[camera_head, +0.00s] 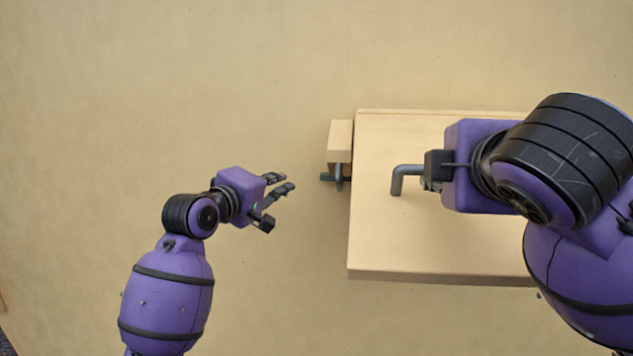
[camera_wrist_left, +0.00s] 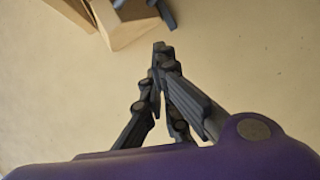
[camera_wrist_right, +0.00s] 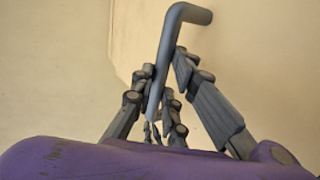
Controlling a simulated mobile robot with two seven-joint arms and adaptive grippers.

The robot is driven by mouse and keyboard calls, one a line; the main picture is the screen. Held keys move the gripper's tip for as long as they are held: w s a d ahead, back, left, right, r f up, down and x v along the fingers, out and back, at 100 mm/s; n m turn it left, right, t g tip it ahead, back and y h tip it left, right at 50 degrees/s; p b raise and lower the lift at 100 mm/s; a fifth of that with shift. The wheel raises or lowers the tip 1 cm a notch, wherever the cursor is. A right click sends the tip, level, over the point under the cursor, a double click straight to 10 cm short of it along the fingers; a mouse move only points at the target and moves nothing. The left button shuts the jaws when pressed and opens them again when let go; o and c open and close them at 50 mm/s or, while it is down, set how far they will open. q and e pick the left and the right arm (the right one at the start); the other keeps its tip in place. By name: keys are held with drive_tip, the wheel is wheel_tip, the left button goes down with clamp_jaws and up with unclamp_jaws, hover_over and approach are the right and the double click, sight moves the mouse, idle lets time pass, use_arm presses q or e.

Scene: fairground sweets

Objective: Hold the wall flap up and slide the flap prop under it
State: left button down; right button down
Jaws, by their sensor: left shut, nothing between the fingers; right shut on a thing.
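The wall flap (camera_head: 430,245) is a pale wooden panel that stands out from the beige wall, its front edge facing me. Its bent grey handle (camera_head: 397,180) rises from the panel. My right gripper (camera_head: 432,170) is shut on this handle; the right wrist view shows the fingers around its shaft (camera_wrist_right: 168,50). A dark bar with a grey upright piece (camera_head: 339,178), which looks like the flap prop, sits beside the flap's left edge. My left gripper (camera_head: 277,200) is shut and empty, left of the bar and apart from it. Its fingertips (camera_wrist_left: 160,50) come together in the left wrist view.
A small wooden block (camera_head: 340,135) sits against the flap's left side, just behind the dark bar. It also shows at the top of the left wrist view (camera_wrist_left: 125,32). The wall around my left gripper is bare. My right arm covers the flap's right part.

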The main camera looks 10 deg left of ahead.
sight(340, 158)
drive_tip(key=shift+r, duration=0.15)
use_arm(q)
drive_tip(key=w+d+f+n, duration=0.1)
drive_tip(key=w+d+f, duration=0.1)
drive_tip(key=w+d, duration=0.6)
drive_tip(key=shift+w+n, duration=0.3)
drive_tip(key=shift+w, duration=0.1)
drive_tip(key=d, duration=0.7)
drive_tip(key=shift+d, duration=0.4)
drive_tip(key=shift+r, duration=0.1)
